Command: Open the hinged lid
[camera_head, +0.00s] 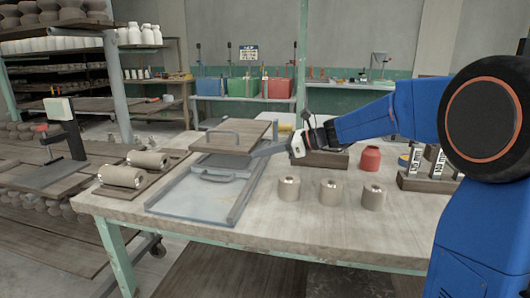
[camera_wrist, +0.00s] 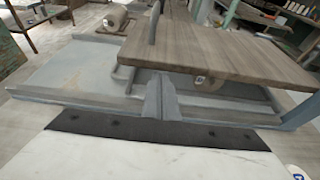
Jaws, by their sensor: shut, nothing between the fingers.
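The wooden lid (camera_head: 240,141) with a bar handle (camera_head: 222,136) on top lies roughly flat over the back of a grey metal frame (camera_head: 236,212) on the table. In the wrist view the lid (camera_wrist: 225,45) fills the upper right, with a dark gap under its near edge and a round tan piece (camera_wrist: 208,81) showing there. My gripper (camera_head: 257,153) reaches in from the right to the lid's right edge. In the wrist view its shut fingers (camera_wrist: 160,92) end at the lid's near edge. I cannot tell if they touch it. The hinge is not clear.
Two clay cylinders (camera_head: 122,177) lie on a board at the left. A rack with black-and-white items (camera_head: 431,166) stands at the right. The table's front strip (camera_head: 300,232) is clear.

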